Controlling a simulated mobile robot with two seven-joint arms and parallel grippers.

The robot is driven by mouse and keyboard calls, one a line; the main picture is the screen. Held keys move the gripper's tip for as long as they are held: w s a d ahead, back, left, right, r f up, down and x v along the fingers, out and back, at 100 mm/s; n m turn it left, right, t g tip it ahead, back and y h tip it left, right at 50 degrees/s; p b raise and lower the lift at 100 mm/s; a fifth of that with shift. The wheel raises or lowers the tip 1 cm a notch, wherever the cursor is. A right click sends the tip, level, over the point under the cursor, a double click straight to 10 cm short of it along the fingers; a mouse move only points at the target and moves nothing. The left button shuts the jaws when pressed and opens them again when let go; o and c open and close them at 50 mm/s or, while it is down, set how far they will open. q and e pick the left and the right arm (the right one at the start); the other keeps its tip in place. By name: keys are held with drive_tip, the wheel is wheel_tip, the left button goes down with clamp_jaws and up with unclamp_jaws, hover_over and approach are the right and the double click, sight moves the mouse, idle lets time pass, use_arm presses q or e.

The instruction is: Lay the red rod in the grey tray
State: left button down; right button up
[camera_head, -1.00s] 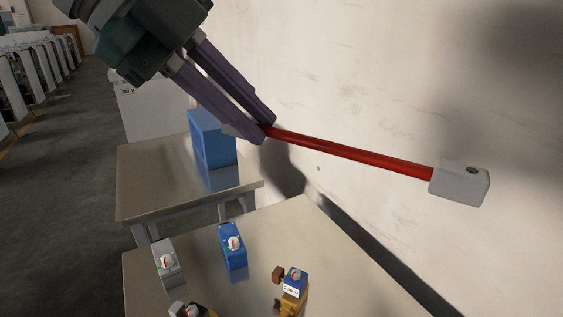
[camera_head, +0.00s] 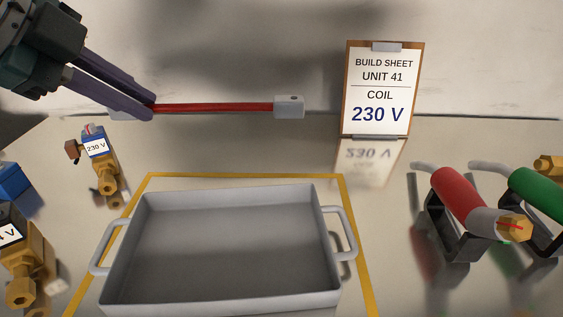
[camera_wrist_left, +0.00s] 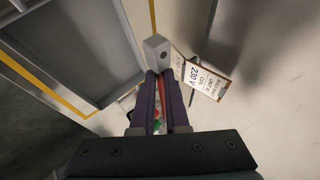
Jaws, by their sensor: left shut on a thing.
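The red rod (camera_head: 215,107) has a pale grey block on its right end (camera_head: 289,107). My left gripper (camera_head: 150,109) is shut on the rod near its left end and holds it roughly level, behind the tray in the head view. The left wrist view shows the rod's grey end block (camera_wrist_left: 157,52) just beyond the fingers (camera_wrist_left: 158,85). The grey tray (camera_head: 227,300) is empty and stands on the table inside a yellow outline, with a handle on each side. It also shows at the upper left of the left wrist view (camera_wrist_left: 120,45). My right gripper is out of view.
A build sheet (camera_head: 378,95) reading "230 V" stands behind the tray's right side. A brass valve with a blue 230 V coil (camera_head: 97,147) and another valve (camera_head: 25,255) are on the left. Red (camera_head: 458,195) and green (camera_head: 537,192) cylinders rest in black holders on the right.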

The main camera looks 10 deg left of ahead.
use_arm(q)
drive_tip(key=f+b, duration=0.1)
drive_tip(key=f, duration=0.7)
drive_tip(key=f+b, duration=0.2)
drive_tip(key=f, duration=0.6)
drive_tip(key=shift+w+d+f, duration=0.1)
drive_tip(key=shift+d+f, duration=0.1)
drive_tip(key=shift+f, duration=0.05)
wheel_tip(320, 180, down, 4)
drive_tip(key=shift+f+b, duration=0.1)
drive_tip(key=shift+b, duration=0.4)
